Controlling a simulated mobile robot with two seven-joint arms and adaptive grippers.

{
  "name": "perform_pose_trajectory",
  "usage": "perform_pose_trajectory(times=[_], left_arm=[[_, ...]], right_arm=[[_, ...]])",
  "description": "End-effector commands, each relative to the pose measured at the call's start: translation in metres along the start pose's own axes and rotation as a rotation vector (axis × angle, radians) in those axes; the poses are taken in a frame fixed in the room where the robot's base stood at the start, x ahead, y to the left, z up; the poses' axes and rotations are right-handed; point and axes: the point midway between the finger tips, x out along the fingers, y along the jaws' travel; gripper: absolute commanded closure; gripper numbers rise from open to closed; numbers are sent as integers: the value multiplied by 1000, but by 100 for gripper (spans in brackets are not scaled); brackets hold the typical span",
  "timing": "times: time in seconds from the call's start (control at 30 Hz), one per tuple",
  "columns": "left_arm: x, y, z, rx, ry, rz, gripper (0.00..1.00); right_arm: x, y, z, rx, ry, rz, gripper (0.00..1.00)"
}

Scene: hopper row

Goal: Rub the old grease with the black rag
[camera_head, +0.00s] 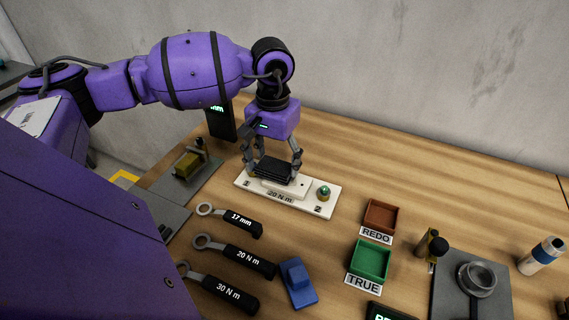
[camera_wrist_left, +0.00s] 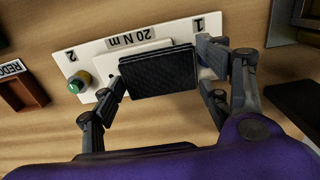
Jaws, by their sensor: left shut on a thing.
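The black rag (camera_head: 275,170) is a dark folded pad between the fingers of my left gripper (camera_head: 273,166), which is shut on it. In the left wrist view the rag (camera_wrist_left: 158,73) shows a flat textured face. It is over the middle of the white plate (camera_head: 318,206) marked 20 N m, above a raised white block. I cannot tell whether the rag touches the block. A brass fitting with a green tip (camera_head: 324,191) stands at the plate's end marked 2. I see no old grease; the surface under the rag is hidden. My right gripper is not in view.
Several black wrenches, one marked 20 N m (camera_head: 240,257), lie in front of the plate beside a blue block (camera_head: 298,282). A red REDO tray (camera_head: 381,217) and a green TRUE tray (camera_head: 370,262) stand to the right. Bare wood lies behind the trays.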

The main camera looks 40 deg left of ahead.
Motion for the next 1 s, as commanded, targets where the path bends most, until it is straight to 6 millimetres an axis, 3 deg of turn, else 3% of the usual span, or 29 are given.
perform_pose_trajectory(times=[0.53,1.0], left_arm=[[0,-1,0,1,0,1,60],[1,31,0,1,-1,1,60]], right_arm=[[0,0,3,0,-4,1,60],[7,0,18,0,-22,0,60]])
